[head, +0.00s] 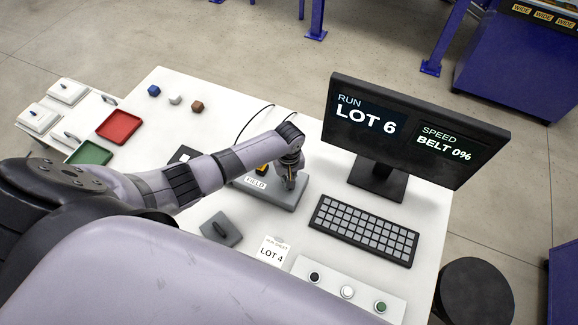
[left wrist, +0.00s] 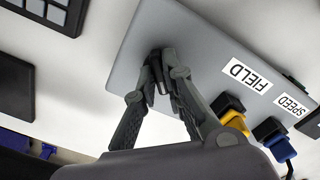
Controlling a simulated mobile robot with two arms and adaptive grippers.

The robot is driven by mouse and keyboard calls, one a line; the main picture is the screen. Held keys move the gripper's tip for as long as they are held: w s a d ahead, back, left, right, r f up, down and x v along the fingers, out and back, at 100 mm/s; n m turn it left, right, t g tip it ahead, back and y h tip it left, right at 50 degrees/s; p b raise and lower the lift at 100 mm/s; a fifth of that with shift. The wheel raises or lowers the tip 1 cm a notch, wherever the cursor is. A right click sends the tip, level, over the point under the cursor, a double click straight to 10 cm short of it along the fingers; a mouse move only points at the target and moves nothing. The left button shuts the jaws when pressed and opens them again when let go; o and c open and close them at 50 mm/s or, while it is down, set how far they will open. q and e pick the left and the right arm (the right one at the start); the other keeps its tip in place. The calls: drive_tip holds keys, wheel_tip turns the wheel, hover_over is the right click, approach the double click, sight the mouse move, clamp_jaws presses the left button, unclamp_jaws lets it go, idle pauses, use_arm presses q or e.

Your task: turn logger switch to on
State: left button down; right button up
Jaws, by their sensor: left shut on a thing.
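A grey control box (head: 286,201) lies on the white table, below my left forearm. It also shows in the left wrist view (left wrist: 205,42), with FIELD and SPEED labels. My left gripper (head: 289,181) points down onto the box's right part. In the left wrist view, my left gripper (left wrist: 162,78) is shut on a small dark switch lever (left wrist: 163,72) standing on the box. The fingers hide most of the lever, so its position cannot be read. No logger label shows. My right gripper is not in view.
A yellow plug (left wrist: 235,118) and a blue plug (left wrist: 270,130) sit by the labels. A monitor (head: 415,125) showing LOT 6 and BELT 0%, and a keyboard (head: 364,230), stand to the right. A red tray (head: 119,127) and a green tray (head: 90,153) lie left.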

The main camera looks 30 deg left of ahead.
use_arm(q)
drive_tip(key=shift+r+n+p, duration=0.1)
drive_tip(key=shift+n+p, duration=0.6)
drive_tip(key=shift+n, duration=0.7)
drive_tip(key=shift+n, duration=2.8)
